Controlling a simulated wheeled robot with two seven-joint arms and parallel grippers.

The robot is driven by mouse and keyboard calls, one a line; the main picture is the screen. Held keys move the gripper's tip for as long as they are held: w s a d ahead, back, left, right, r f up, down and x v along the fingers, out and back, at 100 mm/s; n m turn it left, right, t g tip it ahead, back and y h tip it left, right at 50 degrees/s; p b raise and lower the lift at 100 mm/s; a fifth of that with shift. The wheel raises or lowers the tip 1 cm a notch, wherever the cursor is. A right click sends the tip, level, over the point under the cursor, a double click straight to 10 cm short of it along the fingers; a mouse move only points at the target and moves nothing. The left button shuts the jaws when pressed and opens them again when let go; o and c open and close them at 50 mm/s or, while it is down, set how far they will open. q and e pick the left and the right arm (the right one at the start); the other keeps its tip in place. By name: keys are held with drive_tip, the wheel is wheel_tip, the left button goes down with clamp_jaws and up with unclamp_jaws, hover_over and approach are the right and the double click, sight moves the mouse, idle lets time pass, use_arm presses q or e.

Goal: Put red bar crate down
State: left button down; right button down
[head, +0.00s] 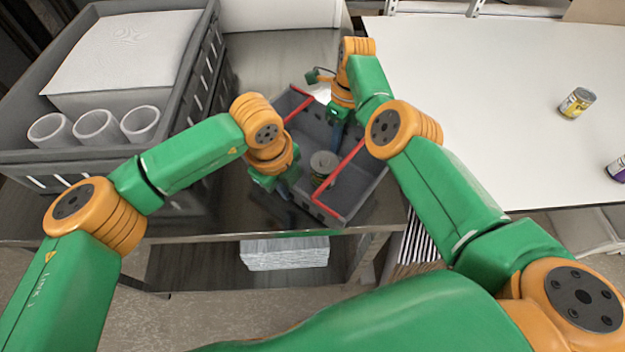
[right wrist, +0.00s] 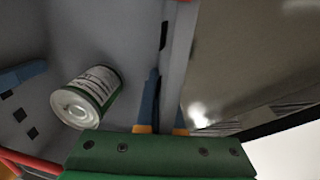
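The red bar crate (head: 366,188) is a grey open box with red bars along two opposite top edges. It sits at an angle over the dark table in the head view; whether its base touches the table is unclear. A can (head: 323,163) stands inside it, also seen in the right wrist view (right wrist: 86,97). My right gripper (head: 337,135) is at the crate's far wall, its blue fingers (right wrist: 166,115) close on either side of that wall. My left gripper (head: 283,190) is at the near left wall. One blue finger (right wrist: 22,74) shows inside the crate; the other is hidden.
A large grey crate (head: 215,55) with white cups (head: 97,127) and a white package (head: 125,50) stands left on the dark table (head: 265,50). A white table (head: 480,110) on the right holds a yellow can (head: 577,103) and a purple-labelled item (head: 617,168). A white stack (head: 285,253) lies below.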

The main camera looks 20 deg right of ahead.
use_arm(q)
drive_tip(key=c, duration=1.5)
unclamp_jaws()
drive_tip(key=shift+f, duration=0.55)
use_arm(e)
drive_tip(key=c, duration=1.5)
unclamp_jaws()
drive_tip(key=shift+d+f, duration=0.15)
drive_tip(key=shift+f, duration=0.4)
use_arm(q)
drive_tip(key=o, duration=0.4)
drive_tip(key=shift+s+d+r, duration=0.1)
drive_tip(key=shift+d+r, duration=0.1)
use_arm(e)
drive_tip(key=o, duration=0.4)
drive_tip(key=shift+d+r, duration=0.1)
drive_tip(key=shift+r, duration=0.1)
use_arm(q)
drive_tip(key=shift+o, duration=0.2)
use_arm(e)
drive_tip(key=shift+o, duration=0.2)
drive_tip(key=shift+s, duration=0.1)
use_arm(q)
drive_tip(key=shift+a, duration=0.1)
